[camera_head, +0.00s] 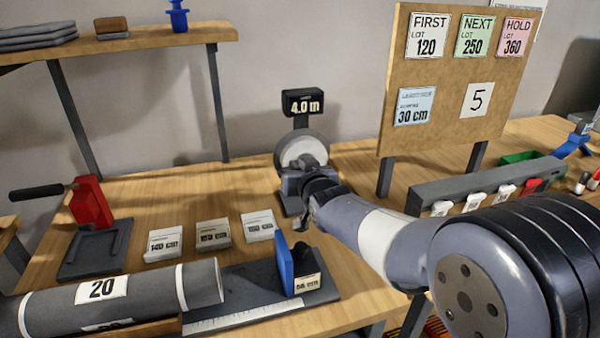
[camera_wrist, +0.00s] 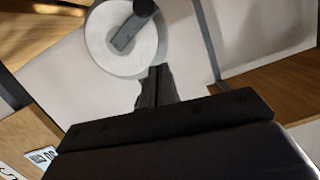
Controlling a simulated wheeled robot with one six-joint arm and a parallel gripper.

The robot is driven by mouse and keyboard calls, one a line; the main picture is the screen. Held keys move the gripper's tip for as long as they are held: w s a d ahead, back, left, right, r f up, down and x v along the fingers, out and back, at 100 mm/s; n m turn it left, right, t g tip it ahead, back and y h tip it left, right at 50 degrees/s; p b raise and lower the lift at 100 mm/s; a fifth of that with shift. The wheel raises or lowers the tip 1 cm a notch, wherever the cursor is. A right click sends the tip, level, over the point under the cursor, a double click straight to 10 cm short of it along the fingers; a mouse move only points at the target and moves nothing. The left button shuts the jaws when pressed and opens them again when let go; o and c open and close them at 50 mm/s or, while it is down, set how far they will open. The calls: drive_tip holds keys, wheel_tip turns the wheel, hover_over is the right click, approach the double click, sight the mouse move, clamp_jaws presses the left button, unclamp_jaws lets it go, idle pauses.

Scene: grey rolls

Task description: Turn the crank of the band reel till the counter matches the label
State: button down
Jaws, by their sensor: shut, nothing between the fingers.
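The band reel (camera_head: 294,148) stands at the back of the bench with its pale round disc facing me. Above it, the dark counter (camera_head: 303,103) reads 4.0 m. In the wrist view the disc (camera_wrist: 97,40) fills the upper left, with the crank arm (camera_wrist: 126,36) across it and a dark crank knob (camera_wrist: 145,7) at the arm's upper end, at the picture's top edge. My gripper (camera_wrist: 155,72) is shut and empty, its tips just below the disc's lower right rim in the picture, apart from the knob. In the head view my arm hides the reel's lower part.
A board (camera_head: 450,130) carries cards, including 120, 250, 360, 30 cm and 5. Several label blocks (camera_head: 213,234) lie left of the reel. A grey roll (camera_head: 140,295) marked 20 lies front left, beside a blue stop (camera_head: 284,262).

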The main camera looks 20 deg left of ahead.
drive_tip(key=w+a+f, duration=0.2)
drive_tip(key=w+f, duration=0.1)
drive_tip(key=f, duration=0.1)
drive_tip(key=shift+w+a+f, duration=0.2)
drive_tip(key=shift+a+f, duration=0.15)
drive_tip(key=shift+a, duration=0.05)
drive_tip(key=shift+d, duration=0.1)
